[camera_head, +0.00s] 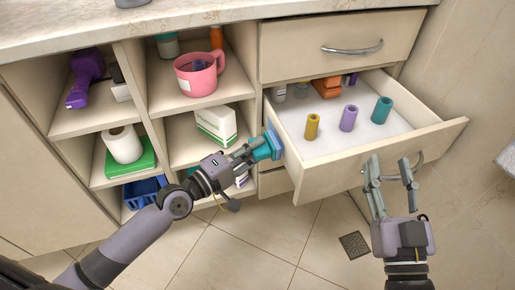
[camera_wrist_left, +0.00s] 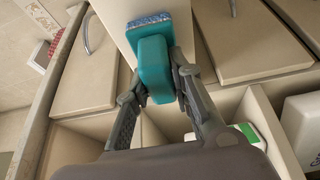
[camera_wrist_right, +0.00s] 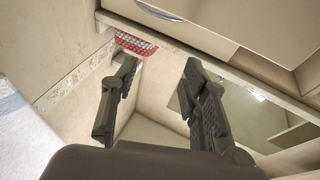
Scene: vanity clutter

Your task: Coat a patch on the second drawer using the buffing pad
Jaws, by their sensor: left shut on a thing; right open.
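My left gripper (camera_head: 246,157) is shut on the teal buffing pad (camera_head: 266,147), at the left side of the open second drawer (camera_head: 350,164). In the left wrist view the pad (camera_wrist_left: 154,68) sits between the fingers, its blue speckled face (camera_wrist_left: 149,22) at or close to the drawer's outer side panel (camera_wrist_left: 115,12); I cannot tell if they touch. No coated patch is discernible on the drawer. My right gripper (camera_head: 390,172) is open and empty in front of the drawer's front panel, near its handle (camera_head: 420,160); its spread fingers also show in the right wrist view (camera_wrist_right: 158,85).
The drawer holds yellow (camera_head: 312,127), purple (camera_head: 348,118) and teal (camera_head: 382,110) cylinders, plus items at its back. Left cubbies hold a pink mug (camera_head: 200,73), a white-green box (camera_head: 216,124), a paper roll (camera_head: 123,144) and a purple hairdryer (camera_head: 86,78). The floor in front shows a drain (camera_head: 355,245).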

